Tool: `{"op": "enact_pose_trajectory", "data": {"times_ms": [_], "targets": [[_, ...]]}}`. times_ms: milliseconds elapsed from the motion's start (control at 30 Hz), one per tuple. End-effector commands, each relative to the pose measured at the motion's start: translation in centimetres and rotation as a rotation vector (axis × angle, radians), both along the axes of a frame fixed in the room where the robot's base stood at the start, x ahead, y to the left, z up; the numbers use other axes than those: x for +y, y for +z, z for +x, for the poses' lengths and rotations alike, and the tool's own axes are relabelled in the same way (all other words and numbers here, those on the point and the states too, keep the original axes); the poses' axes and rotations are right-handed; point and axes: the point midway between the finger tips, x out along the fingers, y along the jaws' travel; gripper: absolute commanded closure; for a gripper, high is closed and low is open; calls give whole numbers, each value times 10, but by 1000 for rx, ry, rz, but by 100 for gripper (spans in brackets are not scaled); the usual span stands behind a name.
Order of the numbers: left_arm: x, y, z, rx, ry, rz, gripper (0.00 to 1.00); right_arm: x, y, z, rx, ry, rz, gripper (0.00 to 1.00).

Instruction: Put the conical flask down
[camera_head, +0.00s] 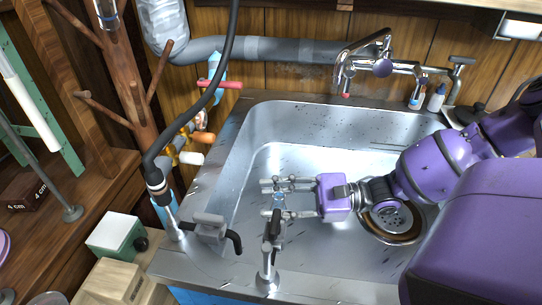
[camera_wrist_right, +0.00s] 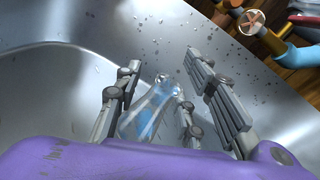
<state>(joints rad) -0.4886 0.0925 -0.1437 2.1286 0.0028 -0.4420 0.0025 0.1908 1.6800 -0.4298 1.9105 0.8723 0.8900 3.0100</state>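The conical flask (camera_wrist_right: 150,112) is clear glass with a bluish tint, and shows between the fingers in the right wrist view. In the head view only a small pale-blue part of the flask (camera_head: 279,200) shows between the fingers. My right gripper (camera_head: 268,198) is over the left part of the steel sink (camera_head: 300,125). Its fingers are spread, with a clear gap on one side of the flask in the wrist view (camera_wrist_right: 166,82). Whether the flask's base touches the sink floor is hidden. My left gripper is not in view.
A grey-and-black tap (camera_head: 270,245) stands on the near rim, close to the fingers, with another fitting (camera_head: 210,228) to its left. A chrome faucet (camera_head: 375,65) is at the back. A drain (camera_head: 395,218) lies beneath my right arm. The sink's back floor is clear.

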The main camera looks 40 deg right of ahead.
Motion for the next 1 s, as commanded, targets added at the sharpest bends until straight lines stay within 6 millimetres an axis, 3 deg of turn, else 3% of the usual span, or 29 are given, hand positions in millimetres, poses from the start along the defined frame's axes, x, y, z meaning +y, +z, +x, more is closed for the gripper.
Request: {"op": "enact_pose_trajectory", "data": {"times_ms": [500, 867, 1000], "targets": [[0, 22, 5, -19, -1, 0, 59, -53, 7, -47, 1, 0, -2, 64], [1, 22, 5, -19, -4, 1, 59, -56, 6, -50, 0, 1, 0, 64], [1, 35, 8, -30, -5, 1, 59, -56, 24, -50, -13, 0, -1, 64]]}}
